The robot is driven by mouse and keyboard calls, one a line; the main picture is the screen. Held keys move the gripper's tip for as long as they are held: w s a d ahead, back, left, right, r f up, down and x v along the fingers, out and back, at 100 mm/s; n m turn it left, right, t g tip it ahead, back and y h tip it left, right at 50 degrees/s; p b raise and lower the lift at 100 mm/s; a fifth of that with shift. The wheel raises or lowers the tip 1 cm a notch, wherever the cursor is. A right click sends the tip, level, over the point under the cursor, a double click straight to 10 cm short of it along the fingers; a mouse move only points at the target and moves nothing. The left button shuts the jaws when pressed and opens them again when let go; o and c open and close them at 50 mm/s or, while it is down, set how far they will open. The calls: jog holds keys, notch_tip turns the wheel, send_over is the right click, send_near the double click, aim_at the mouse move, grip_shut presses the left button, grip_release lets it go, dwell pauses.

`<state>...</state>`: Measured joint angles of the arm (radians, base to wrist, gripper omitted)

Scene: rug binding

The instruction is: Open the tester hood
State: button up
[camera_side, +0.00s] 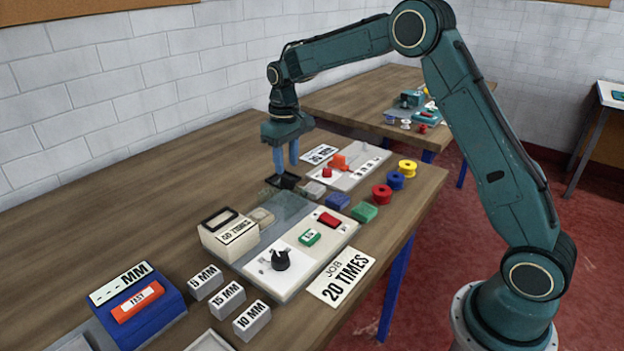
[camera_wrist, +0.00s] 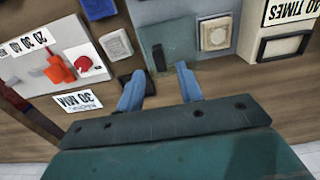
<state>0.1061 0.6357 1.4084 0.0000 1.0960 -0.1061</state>
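The tester is a pale machine with a white control panel (camera_side: 300,262) on the table in the side view. Behind the panel lies a grey, see-through hood (camera_side: 284,208); it also shows in the wrist view (camera_wrist: 176,38). It looks lowered, though its exact angle is hard to tell. A dark piece (camera_side: 284,182) is at its far end, under my fingers. My gripper (camera_side: 286,166) points down with its blue fingers apart, above that end. In the wrist view my gripper (camera_wrist: 158,80) shows a clear gap between the fingers, near a black bar (camera_wrist: 158,57) on the hood. I cannot tell whether they touch anything.
A counter box (camera_side: 229,234) reading "TIMES" stands left of the hood. Another pale panel (camera_side: 350,170) sits beyond. The table's back left is clear.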

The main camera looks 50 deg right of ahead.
notch_tip(320, 180, up, 9)
jog(key=shift+r, duration=0.2)
jog(key=shift+r, duration=0.1)
dwell(0.5)
jog(key=s+a+r+t, duration=0.15)
jog(key=s+r, duration=0.25)
jog(key=s, duration=0.4)
jog(key=s+a+r+t, duration=0.15)
jog(key=s+r, duration=0.25)
jog(key=s, duration=0.5)
jog(key=s+a+f+t, duration=0.1)
jog(key=s+f, duration=0.1)
jog(key=s, duration=0.7)
jog(key=s+a+f+t, duration=0.1)
jog(key=s+f, duration=0.2)
jog(key=s, duration=0.6)
jog(key=shift+a+f+t, duration=0.15)
jog(key=shift+a+t, duration=0.15)
